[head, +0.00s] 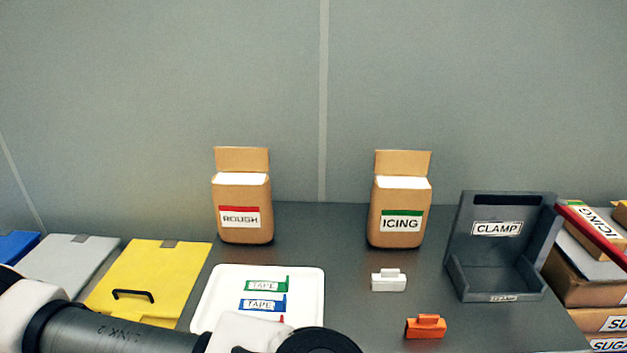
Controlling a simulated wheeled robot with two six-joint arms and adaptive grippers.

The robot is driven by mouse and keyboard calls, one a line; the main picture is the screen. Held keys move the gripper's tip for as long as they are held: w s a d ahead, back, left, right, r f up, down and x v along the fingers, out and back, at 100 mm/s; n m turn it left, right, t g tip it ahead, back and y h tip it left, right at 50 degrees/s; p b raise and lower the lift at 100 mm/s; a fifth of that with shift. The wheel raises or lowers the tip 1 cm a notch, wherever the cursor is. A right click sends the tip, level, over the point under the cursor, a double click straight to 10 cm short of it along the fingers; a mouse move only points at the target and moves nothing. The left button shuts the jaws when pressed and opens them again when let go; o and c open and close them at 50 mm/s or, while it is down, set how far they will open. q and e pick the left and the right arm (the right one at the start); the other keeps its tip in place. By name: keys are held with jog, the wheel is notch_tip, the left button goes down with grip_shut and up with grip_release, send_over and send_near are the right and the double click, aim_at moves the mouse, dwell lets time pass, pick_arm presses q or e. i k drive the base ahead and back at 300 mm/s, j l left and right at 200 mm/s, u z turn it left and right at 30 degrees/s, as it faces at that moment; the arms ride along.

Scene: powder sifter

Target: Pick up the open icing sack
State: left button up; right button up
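The open icing sack (401,221) is a brown bag with a green-striped ICING label and white powder at its top. Its back flap stands up. It stands upright at the back of the grey table, right of the middle. A similar open sack labelled ROUGH (242,217), with a red stripe, stands to its left. My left arm comes in along the bottom left, well in front of both sacks. Neither gripper's fingers show. Nothing touches the icing sack.
A white tray (213,301) holds tape pieces. A white clip (388,281) and an orange clip (426,327) lie in front of the icing sack. A grey CLAMP bin (498,278) stands to its right, with stacked sacks (592,290) beyond. Yellow (168,271), grey and blue panels lie left.

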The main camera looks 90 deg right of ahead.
aim_at(400, 205)
jog(key=z, duration=3.25)
jog(key=k+z, duration=0.2)
jog(key=z, duration=0.25)
jog(key=k+z, duration=0.2)
jog(key=z, duration=0.25)
